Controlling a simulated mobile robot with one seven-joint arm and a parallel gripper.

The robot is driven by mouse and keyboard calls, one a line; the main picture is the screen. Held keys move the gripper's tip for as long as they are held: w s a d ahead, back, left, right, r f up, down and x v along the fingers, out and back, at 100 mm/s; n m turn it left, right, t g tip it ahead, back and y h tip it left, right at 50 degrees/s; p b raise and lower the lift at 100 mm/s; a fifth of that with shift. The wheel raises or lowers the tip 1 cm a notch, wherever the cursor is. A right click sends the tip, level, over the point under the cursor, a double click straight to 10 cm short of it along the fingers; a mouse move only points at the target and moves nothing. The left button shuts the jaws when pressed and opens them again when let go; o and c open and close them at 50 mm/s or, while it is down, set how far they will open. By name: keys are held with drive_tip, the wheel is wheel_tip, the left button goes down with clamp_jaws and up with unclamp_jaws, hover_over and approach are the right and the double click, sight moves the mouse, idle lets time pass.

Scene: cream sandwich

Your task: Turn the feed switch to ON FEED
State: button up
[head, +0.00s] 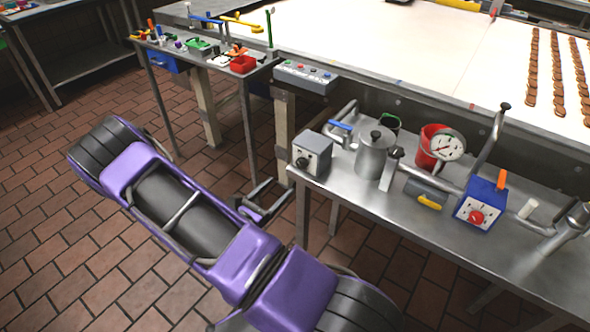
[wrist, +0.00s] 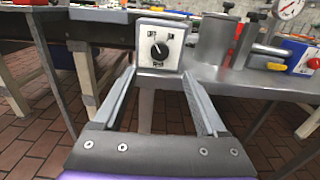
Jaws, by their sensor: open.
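A grey switch box (head: 312,155) stands at the left front corner of the steel bench. Its white face plate carries a round black knob, and in the wrist view the box (wrist: 176,36) is straight ahead with the knob (wrist: 159,50) near the centre. Small dark labels sit around the knob, too small to read surely. A short light mark shows on the knob; I cannot tell which label it points to. My gripper (head: 266,200) is open and empty, left of and below the box. In the wrist view its fingers (wrist: 158,80) spread below the knob, apart from it.
On the steel bench (head: 400,215) right of the box stand a metal pot (head: 373,155), a red container (head: 430,150) with a gauge, and a blue box (head: 481,205) with a red knob. A grey button panel (head: 305,77) is behind. Open tiled floor lies left.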

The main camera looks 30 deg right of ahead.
sight(300, 166)
drive_tip(key=x, duration=0.9)
clamp_jaws()
